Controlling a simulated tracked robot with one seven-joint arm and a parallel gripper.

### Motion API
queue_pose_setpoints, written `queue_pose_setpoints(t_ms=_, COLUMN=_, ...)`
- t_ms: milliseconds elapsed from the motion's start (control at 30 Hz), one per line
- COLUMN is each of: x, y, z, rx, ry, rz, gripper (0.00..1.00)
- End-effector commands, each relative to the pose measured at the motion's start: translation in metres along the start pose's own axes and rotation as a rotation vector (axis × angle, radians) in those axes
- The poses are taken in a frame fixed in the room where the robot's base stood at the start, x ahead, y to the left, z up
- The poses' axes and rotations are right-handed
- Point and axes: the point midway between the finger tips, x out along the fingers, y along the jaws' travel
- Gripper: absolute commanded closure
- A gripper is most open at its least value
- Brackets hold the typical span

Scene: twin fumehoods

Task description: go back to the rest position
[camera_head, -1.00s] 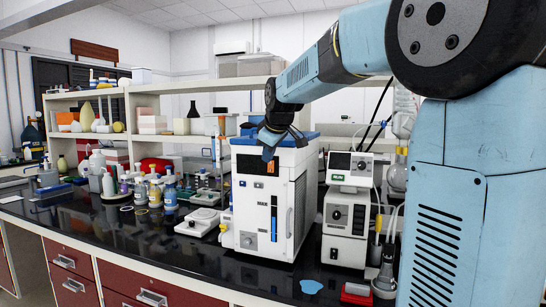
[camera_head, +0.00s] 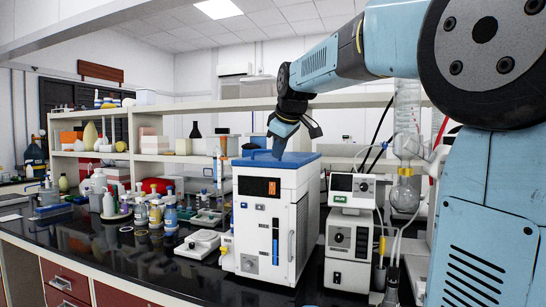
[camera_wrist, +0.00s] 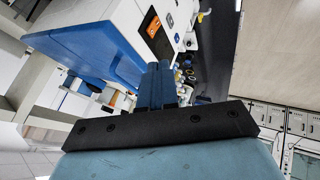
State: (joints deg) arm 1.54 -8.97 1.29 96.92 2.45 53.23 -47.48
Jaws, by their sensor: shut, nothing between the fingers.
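My gripper (camera_head: 281,137) is raised over the blue top (camera_head: 262,160) of a white boxy instrument (camera_head: 262,222) in the head view. Its fingers are shut with nothing between them. In the wrist view, the blue fingers of my gripper (camera_wrist: 157,84) are together, and the instrument's blue top (camera_wrist: 85,55) lies beyond them to the left. My arm reaches in from the right of the head view. Whether the fingertips touch the instrument's top cannot be told.
A smaller white unit (camera_head: 350,230) stands right of the instrument, near glassware (camera_head: 406,170). Bottles (camera_head: 155,212) and a white balance (camera_head: 198,244) stand to the left on the black bench. Shelves (camera_head: 165,150) run behind.

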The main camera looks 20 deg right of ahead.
Motion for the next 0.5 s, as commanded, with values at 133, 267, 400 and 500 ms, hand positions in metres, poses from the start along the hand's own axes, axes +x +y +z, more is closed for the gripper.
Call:
queue_pose_setpoints(t_ms=133, x=-0.006, y=-0.014, z=0.013, rx=0.040, ry=-0.008, rz=-0.004, gripper=1.00)
queue_pose_setpoints(t_ms=267, x=-0.016, y=-0.045, z=0.043, rx=0.137, ry=-0.028, rz=-0.016, gripper=1.00)
queue_pose_setpoints(t_ms=400, x=-0.025, y=-0.089, z=0.086, rx=0.275, ry=-0.058, rz=-0.029, gripper=1.00)
queue_pose_setpoints(t_ms=500, x=-0.028, y=-0.121, z=0.118, rx=0.373, ry=-0.080, rz=-0.036, gripper=1.00)
